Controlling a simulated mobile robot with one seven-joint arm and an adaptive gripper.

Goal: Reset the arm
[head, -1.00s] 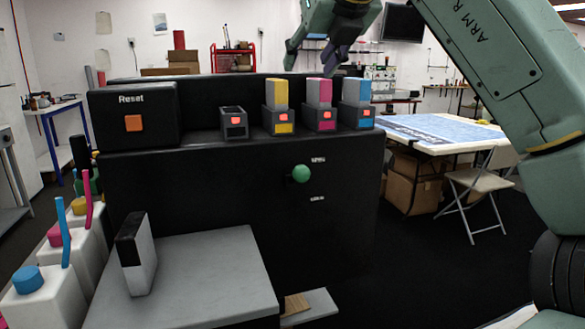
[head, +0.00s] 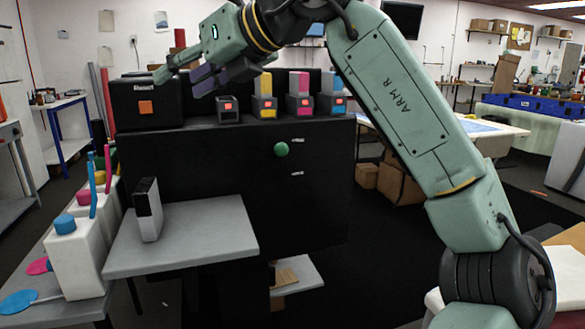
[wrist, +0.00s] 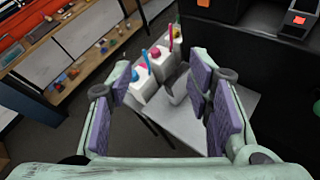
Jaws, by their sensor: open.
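My gripper (head: 178,82) is open and empty, in the air in front of the upper right part of the black reset box (head: 125,103) in the head view. Its fingers point left and its upper finger partly hides the box's label. My green arm arches across from the right.
Four small black cartridge holders, one (head: 228,108) empty, stand right of the box on a black machine (head: 225,160) with a green knob (head: 281,149). A black-and-white cartridge (head: 148,209) stands on the grey shelf (head: 200,240). White bottles (head: 75,262) with coloured caps stand at left.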

